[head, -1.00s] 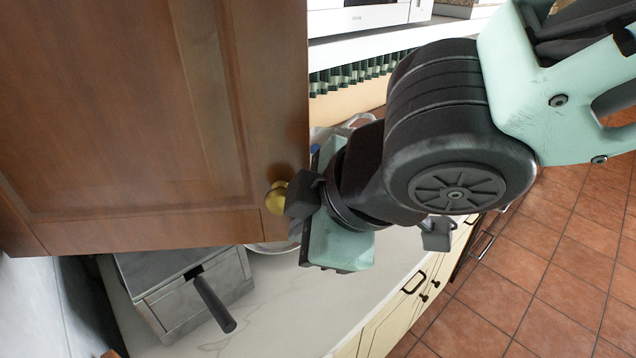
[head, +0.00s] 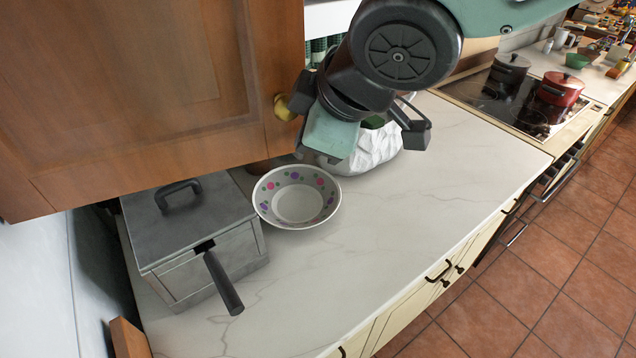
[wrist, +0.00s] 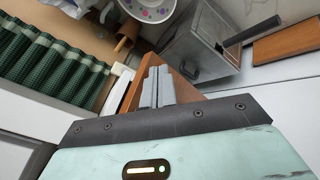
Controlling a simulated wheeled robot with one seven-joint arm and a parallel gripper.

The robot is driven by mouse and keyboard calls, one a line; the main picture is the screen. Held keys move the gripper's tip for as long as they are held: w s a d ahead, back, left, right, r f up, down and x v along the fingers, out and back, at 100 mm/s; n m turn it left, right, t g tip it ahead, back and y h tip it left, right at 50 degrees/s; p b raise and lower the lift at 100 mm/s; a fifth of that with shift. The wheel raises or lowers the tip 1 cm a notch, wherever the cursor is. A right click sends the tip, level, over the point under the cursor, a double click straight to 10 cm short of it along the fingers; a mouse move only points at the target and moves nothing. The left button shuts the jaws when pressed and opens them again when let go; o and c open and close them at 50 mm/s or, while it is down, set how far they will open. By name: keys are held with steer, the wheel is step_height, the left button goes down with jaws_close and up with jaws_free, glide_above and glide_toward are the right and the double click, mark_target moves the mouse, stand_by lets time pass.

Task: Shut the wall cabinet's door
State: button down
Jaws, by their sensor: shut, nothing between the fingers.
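The wall cabinet's door (head: 130,95) is a large brown wooden panel standing open at the upper left of the head view. Its round brass knob (head: 284,107) is near its lower right corner. My gripper's mint body is beside the door's free edge, close to the knob in the picture; its fingers are hidden there. In the wrist view my gripper (wrist: 158,76) has its grey fingers together and empty. Brown wood of the door (wrist: 187,92) shows just behind and right of them. I cannot tell whether they touch it.
Below, the white counter (head: 400,220) holds a grey metal box with a handle (head: 190,215), a spotted bowl (head: 297,197) and a white bag (head: 365,150). Pots stand on a stove (head: 490,97) at the right. The counter's front is clear.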

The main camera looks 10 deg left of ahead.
steer(key=w+a, duration=0.1)
steer(key=w+a+p, duration=0.1)
steer(key=w, duration=0.3)
steer(key=shift+w+a, duration=0.1)
steer(key=shift+a, duration=0.3)
steer(key=shift+d, duration=0.1)
